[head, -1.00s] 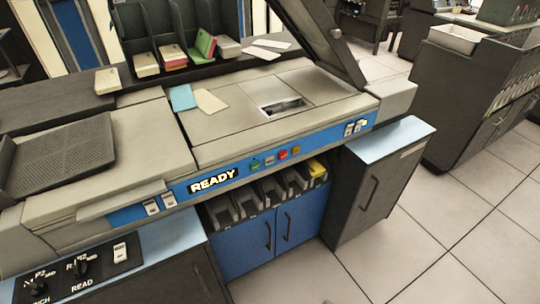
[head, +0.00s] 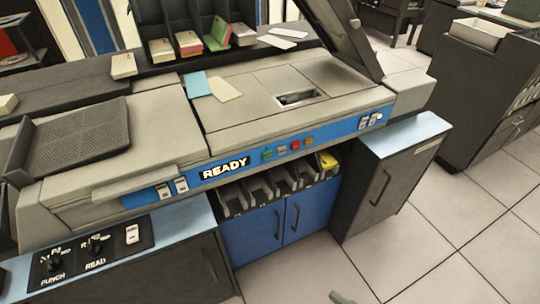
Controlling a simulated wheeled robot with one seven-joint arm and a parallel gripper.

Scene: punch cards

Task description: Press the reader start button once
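The card reader (head: 150,137) is a long beige machine with a blue front strip. On the strip, right of a lit READY sign (head: 225,168), sit a green button (head: 267,154), a pale button (head: 281,149), a red button (head: 295,144) and an orange button (head: 308,140). Their labels are too small to read, so I cannot tell from lettering which is start. Nothing touches the buttons. A small pale grey shape (head: 341,297) shows at the bottom edge, possibly part of my arm. My gripper cannot be made out.
Blue cabinet doors (head: 285,222) and small dark bins (head: 258,192) are below the strip. A dark cabinet (head: 385,185) stands at right. A panel with PUNCH and READ knobs (head: 95,247) is at lower left. Tiled floor (head: 420,265) at lower right is clear.

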